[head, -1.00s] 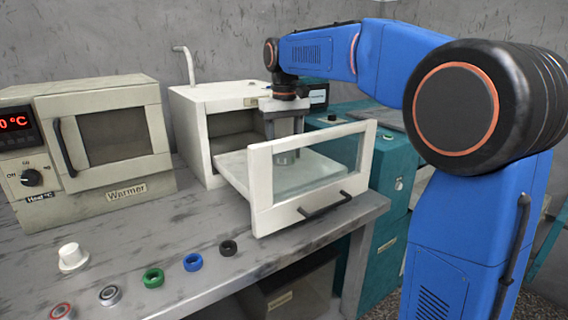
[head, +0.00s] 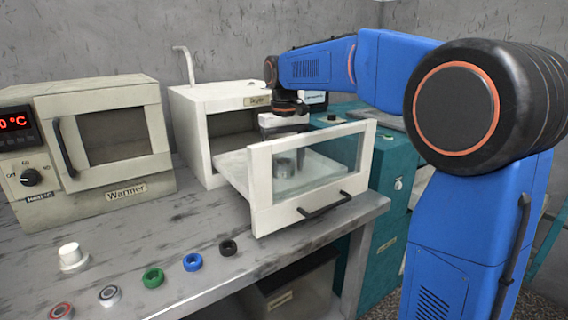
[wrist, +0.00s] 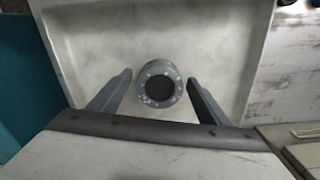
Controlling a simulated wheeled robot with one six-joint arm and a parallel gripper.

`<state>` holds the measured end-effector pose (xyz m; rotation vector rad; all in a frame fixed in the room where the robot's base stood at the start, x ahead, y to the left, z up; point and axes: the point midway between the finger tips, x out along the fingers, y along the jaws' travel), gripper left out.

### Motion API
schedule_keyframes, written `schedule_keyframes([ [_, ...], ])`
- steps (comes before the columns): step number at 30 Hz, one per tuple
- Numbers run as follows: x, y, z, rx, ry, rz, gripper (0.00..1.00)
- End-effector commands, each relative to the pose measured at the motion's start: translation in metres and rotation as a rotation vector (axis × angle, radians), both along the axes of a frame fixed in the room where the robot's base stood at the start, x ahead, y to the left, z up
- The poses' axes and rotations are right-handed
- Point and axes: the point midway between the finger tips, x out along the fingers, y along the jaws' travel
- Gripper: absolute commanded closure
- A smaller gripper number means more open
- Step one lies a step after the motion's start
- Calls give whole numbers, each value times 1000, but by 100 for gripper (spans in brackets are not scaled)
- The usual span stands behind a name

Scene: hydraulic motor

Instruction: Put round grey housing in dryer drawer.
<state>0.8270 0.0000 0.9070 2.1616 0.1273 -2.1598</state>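The round grey housing (wrist: 160,83) is a short ring with a dark centre hole and small bolt spots around its rim. It is inside the pulled-out dryer drawer (head: 262,200), seen through the drawer's glass front in the head view (head: 285,168). In the wrist view it appears over the drawer's pale floor (wrist: 90,40). My gripper (wrist: 160,77) points down into the drawer. Its two fingers stand apart on either side of the housing, with a visible gap on each side. In the head view the fingers are partly hidden behind the drawer front.
The warmer (head: 113,135) stands shut at the left. On the bench front lie a white knob-like part (head: 71,257) and several small rings, including a green one (head: 153,278) and a blue one (head: 193,262). A teal cabinet (head: 395,175) stands right of the dryer.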

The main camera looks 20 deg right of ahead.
Motion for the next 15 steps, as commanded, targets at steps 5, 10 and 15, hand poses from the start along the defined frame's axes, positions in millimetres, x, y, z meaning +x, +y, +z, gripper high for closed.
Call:
schedule_keyframes([
  [5, 0, 0, 2, 0, -1, 0, 29],
  [10, 1, 0, 19, 0, -2, 0, 29],
  [15, 1, 0, 51, 0, -3, 0, 29],
])
